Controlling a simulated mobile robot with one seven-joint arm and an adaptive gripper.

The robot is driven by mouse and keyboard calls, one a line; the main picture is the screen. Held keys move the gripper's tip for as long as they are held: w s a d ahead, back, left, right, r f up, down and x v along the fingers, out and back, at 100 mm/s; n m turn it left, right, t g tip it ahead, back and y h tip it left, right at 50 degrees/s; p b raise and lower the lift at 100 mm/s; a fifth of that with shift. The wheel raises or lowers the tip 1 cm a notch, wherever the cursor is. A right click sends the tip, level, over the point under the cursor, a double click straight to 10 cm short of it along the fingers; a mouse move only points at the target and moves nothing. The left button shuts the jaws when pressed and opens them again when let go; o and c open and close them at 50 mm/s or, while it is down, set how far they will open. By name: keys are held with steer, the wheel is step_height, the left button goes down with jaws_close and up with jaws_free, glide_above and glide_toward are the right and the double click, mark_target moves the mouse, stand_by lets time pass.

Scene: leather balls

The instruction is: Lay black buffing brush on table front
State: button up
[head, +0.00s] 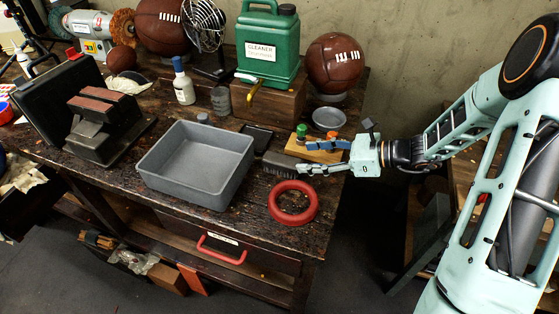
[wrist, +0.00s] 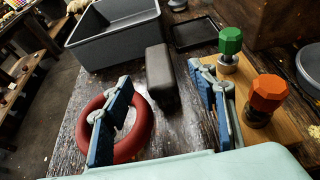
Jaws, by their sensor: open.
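The black buffing brush (head: 279,164) lies on the dark wooden table (head: 110,172), between the grey bin and the wooden board. In the wrist view the brush (wrist: 161,76) shows its smooth dark back, lying lengthwise ahead of my gripper. My gripper (head: 306,156) is open and empty, reaching in from the right. In the wrist view its blue fingers (wrist: 160,90) are spread, one to each side of the brush's line. I cannot tell how high the fingertips are above the table.
A red ring (head: 293,218) lies at the table's front right, below the left finger in the wrist view. The grey bin (head: 196,193) stands left of the brush. A board (head: 322,156) with green and orange knobs is beside the right finger. A red drawer handle (head: 221,251) juts out in front.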

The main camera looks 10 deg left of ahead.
mark_target(284, 159)
steer(key=x, duration=0.9)
steer(key=shift+s+a+f+p, duration=0.1)
steer(key=shift+a+f+p, duration=0.1)
steer(key=shift+f+p, duration=0.2)
steer(key=shift+r, duration=0.1)
steer(key=c, duration=1.4)
steer(key=shift+c, duration=0.2)
steer(key=shift+r, duration=0.1)
